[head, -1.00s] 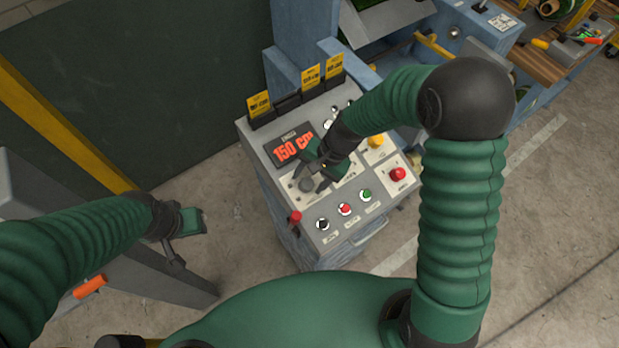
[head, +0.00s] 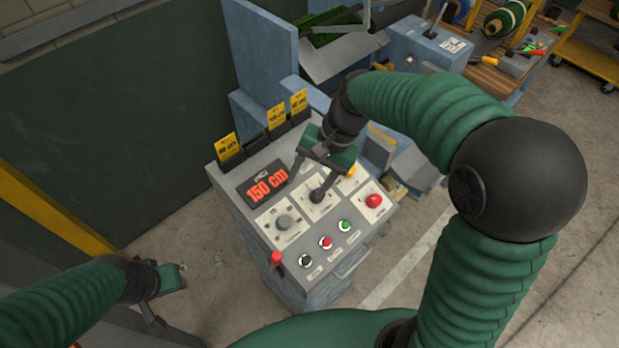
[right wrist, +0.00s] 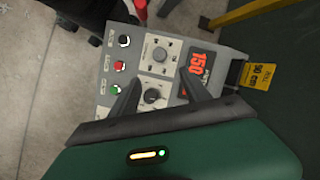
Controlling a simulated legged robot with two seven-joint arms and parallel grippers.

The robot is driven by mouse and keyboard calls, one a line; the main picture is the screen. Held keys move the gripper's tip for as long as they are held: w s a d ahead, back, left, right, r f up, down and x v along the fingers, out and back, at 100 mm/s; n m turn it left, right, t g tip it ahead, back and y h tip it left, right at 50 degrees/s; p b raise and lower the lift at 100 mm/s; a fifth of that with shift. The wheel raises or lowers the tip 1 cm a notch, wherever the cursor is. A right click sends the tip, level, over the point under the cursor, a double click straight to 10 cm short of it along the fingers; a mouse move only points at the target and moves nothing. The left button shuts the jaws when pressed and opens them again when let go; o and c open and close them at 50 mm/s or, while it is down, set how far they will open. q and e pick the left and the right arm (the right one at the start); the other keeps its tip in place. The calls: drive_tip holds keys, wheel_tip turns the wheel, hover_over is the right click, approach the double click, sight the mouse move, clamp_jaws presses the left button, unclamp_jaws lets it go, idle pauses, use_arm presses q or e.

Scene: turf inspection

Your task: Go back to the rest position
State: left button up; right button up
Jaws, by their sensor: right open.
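My right gripper (head: 304,188) is open and empty over the control panel (head: 249,199). In the right wrist view, its two dark fingers lie apart on either side of a black dial (right wrist: 152,96). I cannot tell its exact height above the panel. A second dial (head: 283,222) stands left of the fingers and is clear of them. The red display (head: 267,186) reads 150 cm. My left gripper (head: 160,293) is at the lower left, apart from the panel; its jaw gap is not clear.
A red-tipped lever (head: 277,257) sticks out at the left corner. Yellow cards (head: 228,146) stand behind. Blue machinery (head: 262,50) rises at the back.

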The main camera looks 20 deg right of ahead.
drive_tip(key=shift+r, duration=0.15)
drive_tip(key=s+d+f+n+t+h+b, duration=0.1)
drive_tip(key=s+d+f+n+h+b, duration=0.1)
drive_tip(key=s+f+n, duration=0.2)
drive_tip(key=s+d+f+n+t+h+b, duration=0.1)
drive_tip(key=s+d+f+n+h+b, duration=0.1)
drive_tip(key=s+f, duration=0.3)
wheel_tip(320, 180, down, 5)
drive_tip(key=shift+s+r+n, duration=0.15)
drive_tip(key=shift+s+n, duration=0.1)
drive_tip(key=shift+n, duration=0.65)
drive_tip(key=shift+w, duration=0.1)
idle(0.8)
